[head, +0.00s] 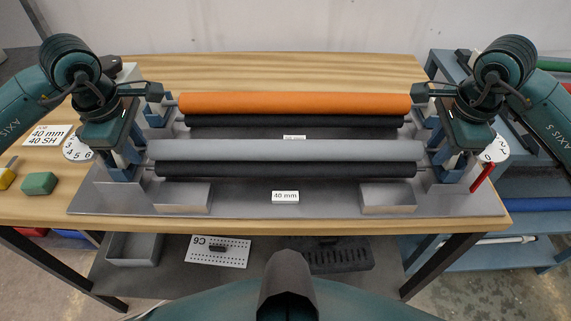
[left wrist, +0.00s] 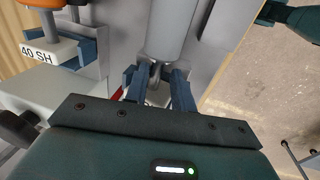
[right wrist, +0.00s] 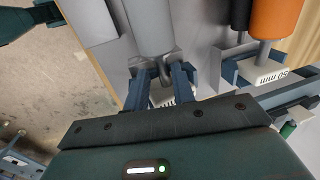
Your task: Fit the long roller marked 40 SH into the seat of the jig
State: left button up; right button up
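The long grey roller (head: 285,150) lies level along the front of the jig (head: 285,205), above and behind a black roller (head: 285,170). I see no marking on the grey roller itself. My left gripper (left wrist: 155,82) has its fingers close on both sides of the shaft at one end, and my right gripper (right wrist: 165,80) does the same at the other. Both look shut on the shaft. The front of the jig has a 40 mm label (head: 285,197). The grippers hide the seats in the head view, so I cannot tell whether the shaft ends rest in them.
An orange roller (head: 295,103) lies behind, above another black roller (head: 295,121). A card (head: 45,136) reading 40 mm 40 SH is at the left. A red lever (head: 482,178) stands at the right end. A green block (head: 39,183) lies on the table at the left.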

pick_arm(q)
jog(key=shift+o, duration=0.8)
pick_arm(e)
jog(key=shift+o, duration=0.8)
jog(key=shift+r, duration=0.15)
pick_arm(q)
notch_tip(320, 180, up, 12)
jog(key=s, duration=0.2)
jog(key=shift+s, duration=0.15)
pick_arm(e)
notch_tip(320, 180, up, 12)
jog(key=s, duration=0.2)
jog(key=shift+s+f, duration=0.2)
pick_arm(q)
jog(key=shift+f, duration=0.15)
